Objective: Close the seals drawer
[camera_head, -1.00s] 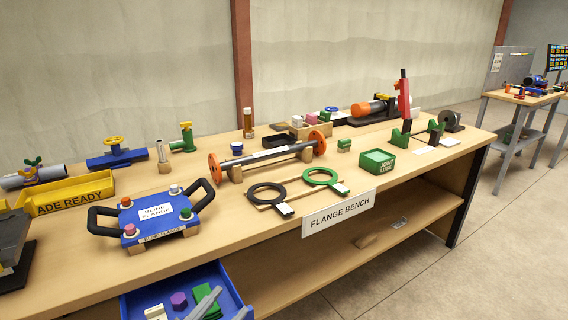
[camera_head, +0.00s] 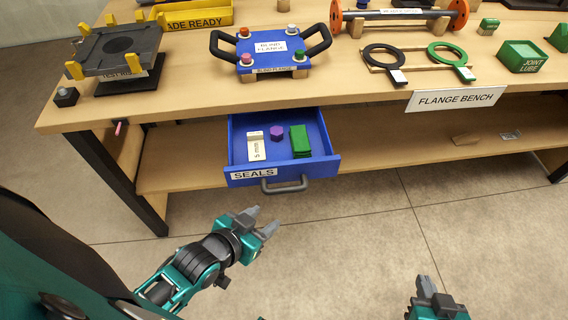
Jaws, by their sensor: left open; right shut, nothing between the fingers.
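The blue seals drawer (camera_head: 325,170) is pulled out from under the bench. Its front bears a "SEALS" label (camera_head: 253,174) and a grey bar handle (camera_head: 285,185). Inside lie a white "5 mm" block (camera_head: 256,146), a purple hexagonal piece (camera_head: 277,133) and a green block (camera_head: 300,141). My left gripper (camera_head: 262,222) is open and empty, below and to the left of the handle in the picture, apart from it. My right gripper (camera_head: 429,287) is shut and empty at the bottom right, well away from the drawer; its arm is mostly out of frame.
The wooden bench (camera_head: 200,108) stands above the drawer, with a lower shelf (camera_head: 400,148) behind it. A blue blind flange plate (camera_head: 272,50), a dark test rig (camera_head: 118,50) and two rings sit on top. The floor (camera_head: 350,240) before the drawer is clear.

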